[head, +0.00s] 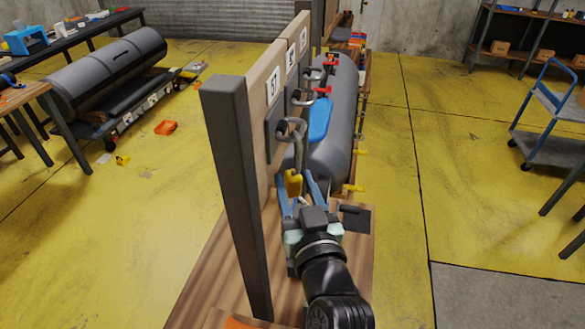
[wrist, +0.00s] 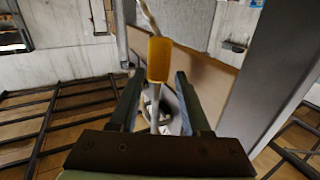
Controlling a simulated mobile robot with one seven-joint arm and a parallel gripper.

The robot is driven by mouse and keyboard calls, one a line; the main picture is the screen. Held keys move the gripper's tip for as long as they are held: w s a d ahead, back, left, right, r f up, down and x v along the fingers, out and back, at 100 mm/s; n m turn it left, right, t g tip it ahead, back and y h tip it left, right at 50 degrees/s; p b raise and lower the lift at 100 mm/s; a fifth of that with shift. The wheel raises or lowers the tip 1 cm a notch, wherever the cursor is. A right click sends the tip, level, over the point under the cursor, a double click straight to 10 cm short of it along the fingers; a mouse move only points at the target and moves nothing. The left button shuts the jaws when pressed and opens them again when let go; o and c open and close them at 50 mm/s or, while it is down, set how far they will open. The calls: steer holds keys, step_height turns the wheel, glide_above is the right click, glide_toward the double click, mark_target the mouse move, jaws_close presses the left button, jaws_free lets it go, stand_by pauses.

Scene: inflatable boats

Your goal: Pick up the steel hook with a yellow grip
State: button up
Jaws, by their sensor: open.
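The steel hook (head: 298,150) hangs at the nearest of several holders on the upright board, with its yellow grip (head: 293,184) at the lower part. My gripper (head: 298,180) is open, its blue fingers pointing at the hook from the near side. In the wrist view the yellow grip (wrist: 159,59) appears between and just beyond the fingertips (wrist: 158,78), and a thin steel rod runs down between the fingers. I see no finger closed on it, and cannot tell whether either finger touches it.
The board (head: 262,90) with number labels stands close on the left, with a dark post (head: 232,180) at its near end. A grey inflatable tube (head: 335,150) lies just right. Open yellow floor is farther right.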

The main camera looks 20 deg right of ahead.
steer(key=shift+w, duration=0.35)
jaws_close()
steer(key=shift+r, duration=0.1)
